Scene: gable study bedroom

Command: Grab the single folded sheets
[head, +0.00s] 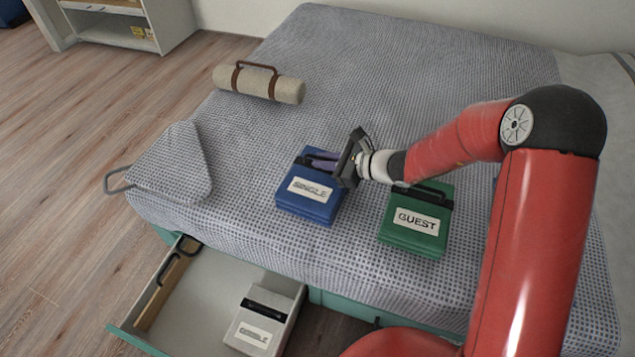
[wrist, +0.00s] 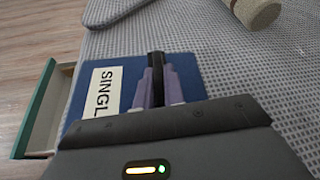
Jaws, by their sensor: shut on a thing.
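The folded sheets labelled SINGLE are a blue, flat bundle (head: 308,208) with a white label and a black handle, lying on the bed. They also show in the wrist view (wrist: 125,70). My gripper (head: 325,159) is at the bundle's far side, above its top. In the wrist view its two purple-grey fingers (wrist: 158,88) are shut on the black handle, one on each side. The bundle looks level and seems to rest on the bed; any small gap beneath it cannot be told. My gripper hides part of the handle.
A green bundle labelled GUEST (head: 414,240) lies close to the right, under my arm. A rolled beige blanket (head: 259,84) lies farther back. An ironing-board-like padded panel (head: 172,165) is left. An open drawer (head: 205,298) below holds a grey labelled bundle (head: 266,315).

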